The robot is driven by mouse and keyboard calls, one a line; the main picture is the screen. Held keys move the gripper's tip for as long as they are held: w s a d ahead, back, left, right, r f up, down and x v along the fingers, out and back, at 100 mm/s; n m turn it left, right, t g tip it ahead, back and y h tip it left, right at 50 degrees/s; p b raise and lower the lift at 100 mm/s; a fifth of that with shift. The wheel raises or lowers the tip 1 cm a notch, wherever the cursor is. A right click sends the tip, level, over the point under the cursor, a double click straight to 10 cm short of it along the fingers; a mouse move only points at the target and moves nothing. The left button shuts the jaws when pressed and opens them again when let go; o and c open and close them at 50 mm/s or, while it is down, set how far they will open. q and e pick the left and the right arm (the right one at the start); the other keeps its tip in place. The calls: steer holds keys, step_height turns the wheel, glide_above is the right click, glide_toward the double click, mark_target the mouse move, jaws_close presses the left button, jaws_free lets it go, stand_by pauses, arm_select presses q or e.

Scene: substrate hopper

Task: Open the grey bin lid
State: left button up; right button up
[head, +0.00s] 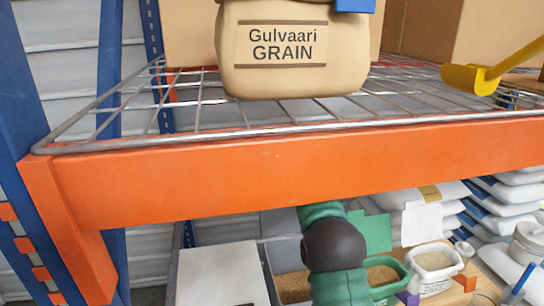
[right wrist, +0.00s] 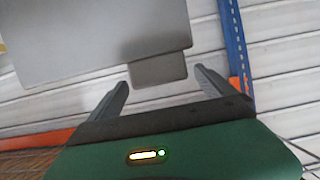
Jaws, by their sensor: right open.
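The grey bin lid (right wrist: 95,38) fills the upper left of the right wrist view as a flat dark panel. A small grey tab (right wrist: 158,70) sticks out from its near edge. My right gripper (right wrist: 162,77) is open, its two dark fingers pointing at the lid, one on each side of the tab's end. Gaps show between the tab and both fingers in this view. In the head view a light grey flat panel (head: 217,275), seemingly the lid, lies low behind the orange beam. A green arm of mine with a dark joint shows there; its gripper is hidden. My left gripper is not in view.
An orange shelf beam (head: 300,165) crosses the head view above the panel. Its wire shelf holds a grain bag (head: 290,75) and a yellow scoop (head: 470,78). Below, open containers of grain (head: 292,287) and stacked white sacks (head: 508,195) stand to the right.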

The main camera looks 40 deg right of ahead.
steer(key=b+v, duration=0.7)
steer(key=v, duration=0.4)
steer(key=shift+s+a, duration=0.2)
steer(key=shift+s, duration=0.15)
steer(key=shift+d, duration=0.15)
